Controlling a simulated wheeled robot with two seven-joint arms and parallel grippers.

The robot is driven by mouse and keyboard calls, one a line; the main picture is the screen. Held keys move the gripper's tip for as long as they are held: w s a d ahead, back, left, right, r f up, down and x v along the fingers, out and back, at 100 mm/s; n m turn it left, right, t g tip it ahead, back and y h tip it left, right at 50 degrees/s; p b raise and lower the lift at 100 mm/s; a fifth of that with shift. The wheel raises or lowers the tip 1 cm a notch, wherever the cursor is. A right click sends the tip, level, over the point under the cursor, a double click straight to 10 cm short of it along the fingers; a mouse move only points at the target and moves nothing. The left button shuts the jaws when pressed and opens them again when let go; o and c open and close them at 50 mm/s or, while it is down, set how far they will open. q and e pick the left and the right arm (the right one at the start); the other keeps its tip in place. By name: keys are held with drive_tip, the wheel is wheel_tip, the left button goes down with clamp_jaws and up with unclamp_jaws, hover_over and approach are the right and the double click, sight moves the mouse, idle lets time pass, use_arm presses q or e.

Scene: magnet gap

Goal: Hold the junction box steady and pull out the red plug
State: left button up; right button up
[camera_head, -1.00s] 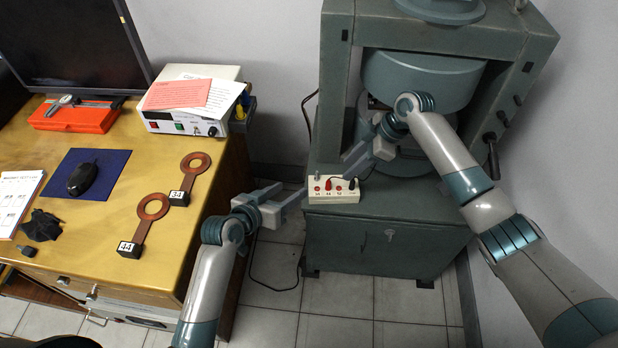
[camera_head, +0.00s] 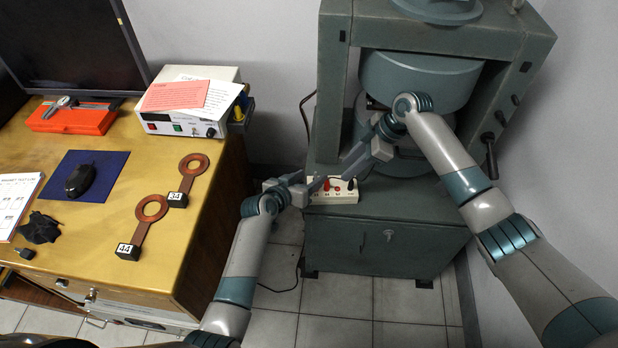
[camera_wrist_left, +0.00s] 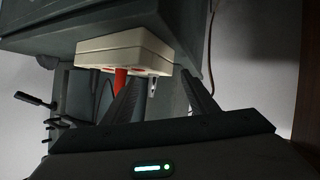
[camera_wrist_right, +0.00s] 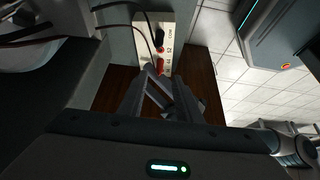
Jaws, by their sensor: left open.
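The junction box (camera_head: 345,198) is a cream block with red sockets on the front ledge of a grey-green press. It also shows in the left wrist view (camera_wrist_left: 125,45) and the right wrist view (camera_wrist_right: 143,46). The red plug (camera_head: 327,184) stands in the box; the left wrist view shows it (camera_wrist_left: 120,80) just left of my left fingers. My left gripper (camera_head: 310,184) is open at the left end of the box, a box corner between its fingers. My right gripper (camera_head: 343,172) is just above the box, its fingertips close to red parts; whether they grip anything is unclear.
The press (camera_head: 385,240) rises behind the box. A dark cable hangs between desk and press.

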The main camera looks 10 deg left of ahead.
use_arm(q)
drive_tip(key=shift+f, duration=0.1)
drive_tip(key=c, duration=1.3)
drive_tip(key=shift+c, duration=0.2)
use_arm(e)
drive_tip(key=shift+o, duration=0.5)
use_arm(q)
drive_tip(key=shift+s+f, duration=0.1)
drive_tip(key=shift+f, duration=0.05)
use_arm(e)
drive_tip(key=a+r+h, duration=0.5)
drive_tip(key=shift+a+r+h, duration=0.2)
drive_tip(key=shift+a+h, duration=0.2)
